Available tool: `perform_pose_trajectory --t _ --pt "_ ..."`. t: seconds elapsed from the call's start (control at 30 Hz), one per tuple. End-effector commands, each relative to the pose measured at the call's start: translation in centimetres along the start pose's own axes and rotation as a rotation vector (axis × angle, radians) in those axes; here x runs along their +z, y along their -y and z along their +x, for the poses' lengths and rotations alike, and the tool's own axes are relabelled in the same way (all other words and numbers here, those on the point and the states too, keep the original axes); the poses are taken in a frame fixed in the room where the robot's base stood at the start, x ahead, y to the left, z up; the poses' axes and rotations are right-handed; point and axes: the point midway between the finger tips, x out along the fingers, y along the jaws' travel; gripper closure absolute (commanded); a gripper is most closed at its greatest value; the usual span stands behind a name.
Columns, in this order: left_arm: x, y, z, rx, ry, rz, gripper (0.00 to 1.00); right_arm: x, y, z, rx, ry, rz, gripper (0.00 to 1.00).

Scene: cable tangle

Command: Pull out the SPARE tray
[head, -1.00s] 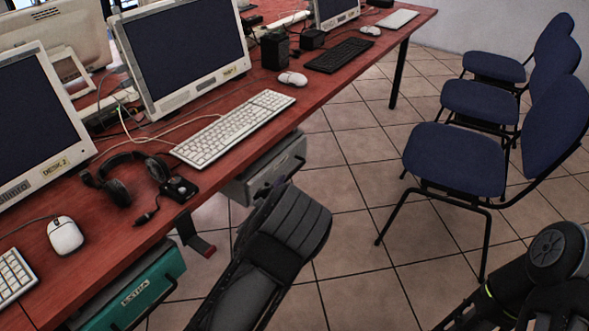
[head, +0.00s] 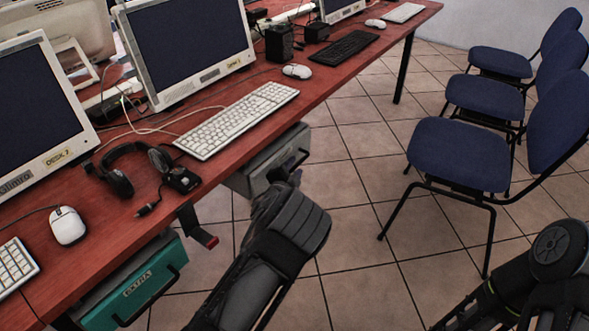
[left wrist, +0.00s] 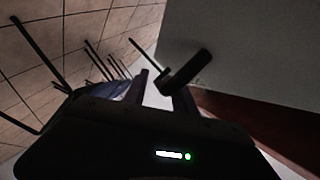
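A grey tray (head: 245,181) hangs under the desk, with a dark handle (head: 297,159) on its front; I cannot read a label on it. A teal tray (head: 108,305) labelled EXTRA hangs nearer, at the lower left. My left gripper (head: 284,176) is at the grey tray's handle, partly hidden by its own wrist. In the left wrist view, its two fingers (left wrist: 161,92) stand apart, with the dark handle bar (left wrist: 190,70) at or just beyond their tips. I cannot tell whether they touch it. My right arm shows at the lower right; its gripper is out of view.
The red desk (head: 215,172) carries monitors, keyboards, mice and a headset (head: 120,180). A dark bracket with a red end (head: 207,240) hangs between the trays. Blue chairs (head: 460,155) stand at the right. The tiled floor (head: 350,225) between desk and chairs is clear.

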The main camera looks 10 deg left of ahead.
Motion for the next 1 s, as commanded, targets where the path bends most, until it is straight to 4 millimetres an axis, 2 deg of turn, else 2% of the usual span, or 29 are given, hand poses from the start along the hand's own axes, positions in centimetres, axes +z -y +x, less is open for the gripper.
perform_pose_trajectory --t 0.1,0.37,0.73,1.0 --pt "-0.03 -0.03 0.63 0.000 0.000 0.000 0.67 0.00 -0.04 0.10 0.000 0.000 0.000 0.43" --pt "-0.03 -0.02 0.68 0.001 0.000 -0.001 0.68 0.00 -0.03 0.08 0.000 0.000 0.000 0.43" --pt "-0.04 -0.01 0.66 0.000 0.000 -0.001 0.99 0.00 -0.03 0.08 0.000 0.000 0.000 0.43" --pt "-0.04 -0.01 0.66 0.000 0.000 -0.001 1.00 0.00 -0.03 0.08 0.000 0.000 0.000 0.43"
